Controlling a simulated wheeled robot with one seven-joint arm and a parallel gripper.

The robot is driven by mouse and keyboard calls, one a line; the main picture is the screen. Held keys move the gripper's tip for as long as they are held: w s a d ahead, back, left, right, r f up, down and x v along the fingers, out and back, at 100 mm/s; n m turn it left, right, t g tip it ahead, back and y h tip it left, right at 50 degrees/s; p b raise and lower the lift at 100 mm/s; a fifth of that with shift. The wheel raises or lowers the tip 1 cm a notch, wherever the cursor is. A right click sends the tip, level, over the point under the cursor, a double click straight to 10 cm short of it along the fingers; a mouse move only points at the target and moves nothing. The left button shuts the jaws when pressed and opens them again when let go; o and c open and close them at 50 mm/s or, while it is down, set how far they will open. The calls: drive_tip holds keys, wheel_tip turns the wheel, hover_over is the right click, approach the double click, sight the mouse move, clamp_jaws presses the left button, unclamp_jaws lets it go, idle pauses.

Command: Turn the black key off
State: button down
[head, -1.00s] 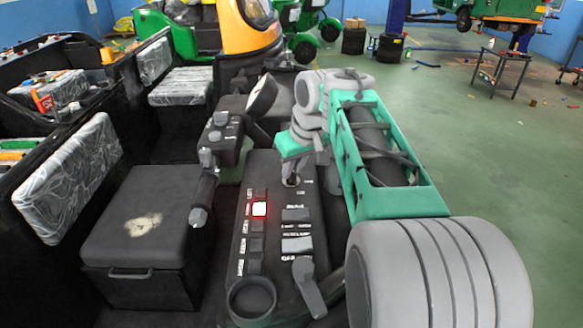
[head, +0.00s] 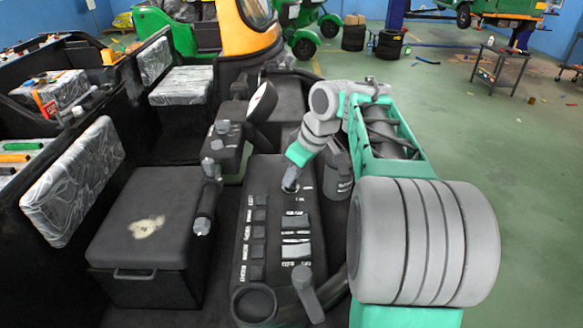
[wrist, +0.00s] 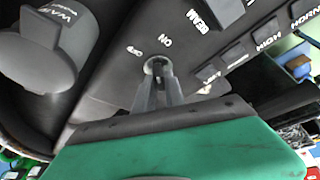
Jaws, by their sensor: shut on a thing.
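The key switch (wrist: 156,63) is a small round socket in the dark control panel (head: 270,222), with white OFF and ON labels beside it in the wrist view. My gripper (head: 291,183) reaches down to the far end of the panel, tilted. In the wrist view its two grey fingers (wrist: 160,76) come together at the switch, shut on the black key. The key itself is mostly hidden between the fingertips, so its exact angle cannot be read.
A column of dark push switches (head: 257,236) and wider rocker switches (head: 295,235) lie nearer on the panel. A lever (head: 307,290) and a round cup-like holder (head: 253,303) sit at its near end. A dark cylinder (head: 338,172) stands close right of my gripper.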

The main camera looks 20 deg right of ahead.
drive_tip(key=n+p, duration=0.2)
drive_tip(key=n+g+y+p, duration=0.1)
drive_tip(key=n, duration=0.1)
drive_tip(key=shift+w+d+r, duration=0.1)
drive_tip(key=shift+d+r, duration=0.05)
drive_tip(key=shift+r, duration=0.1)
drive_tip(key=shift+f+n+g+y+p, duration=0.15)
drive_tip(key=shift+n+g+y+p, duration=0.3)
drive_tip(key=shift+n+p, duration=0.8)
drive_tip(key=shift+n, duration=0.35)
drive_tip(key=c, duration=1.4)
unclamp_jaws()
drive_tip(key=w+p+v, duration=0.1)
drive_tip(key=p+v, duration=0.1)
drive_tip(key=v, duration=0.5)
drive_tip(key=shift+s+r+p, duration=0.35)
drive_tip(key=shift+s+p, duration=0.05)
